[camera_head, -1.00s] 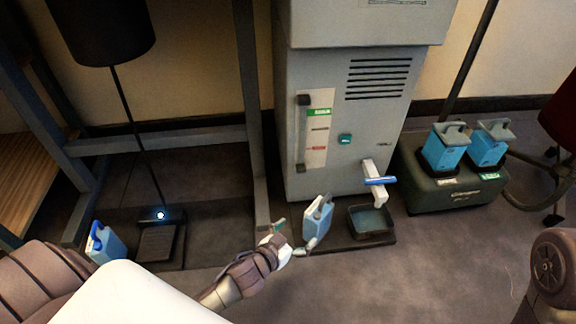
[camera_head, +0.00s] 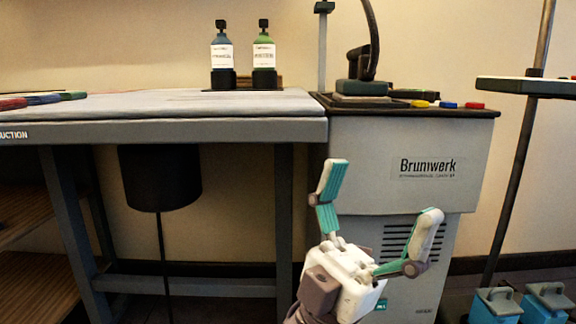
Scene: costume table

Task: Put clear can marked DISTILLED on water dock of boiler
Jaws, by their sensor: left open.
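The grey boiler (camera_head: 392,160) marked Brunwerk stands right of the table; its lower part and water dock are below the view. My left gripper (camera_head: 385,190) is raised in front of the boiler, its teal-and-white fingers spread wide with nothing between them. Two blue cans with grey tops, one on the left (camera_head: 495,303) and one on the right (camera_head: 547,300), show at the bottom right, cut off by the edge. No DISTILLED marking is readable on them. The can by the boiler's foot is out of view. My right gripper is not in view.
A worktable (camera_head: 180,103) stands left of the boiler, bearing a blue bottle (camera_head: 222,56) and a green bottle (camera_head: 264,56). A black iron (camera_head: 362,88) rests on the boiler top. A dark-edged board (camera_head: 530,86) on a stand is at the right.

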